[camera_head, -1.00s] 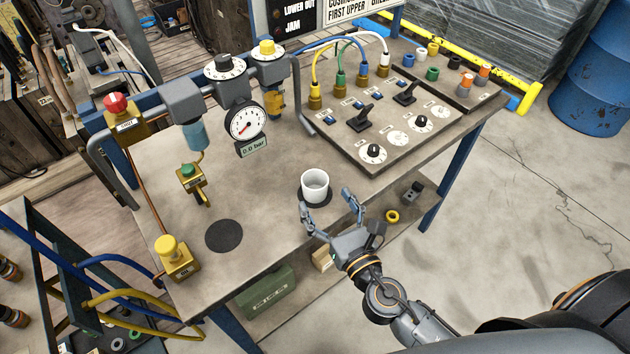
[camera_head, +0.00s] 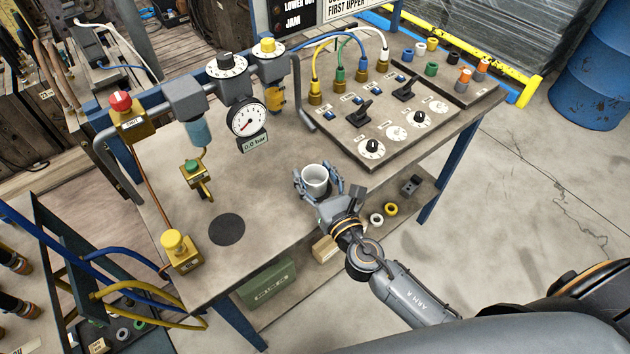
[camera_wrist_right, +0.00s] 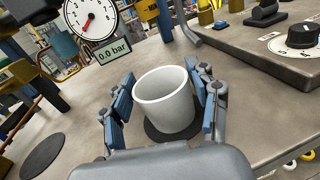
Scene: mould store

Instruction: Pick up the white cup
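The white cup (camera_head: 315,181) stands upright near the table's front edge in the head view. In the right wrist view the cup (camera_wrist_right: 166,103) stands on a dark round pad (camera_wrist_right: 172,136). My right gripper (camera_head: 318,185) has its fingers on either side of the cup. In the wrist view the right gripper (camera_wrist_right: 160,104) is open, with gaps between the blue finger pads and the cup wall. The gap is wider at the left finger than at the right. My left gripper is not in view.
The table (camera_head: 270,225) has a second dark round pad (camera_head: 227,229), empty, to the left. A pressure gauge (camera_head: 248,119) on a pipe rig stands behind the cup. A control panel (camera_head: 345,142) with knobs and levers lies to the right.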

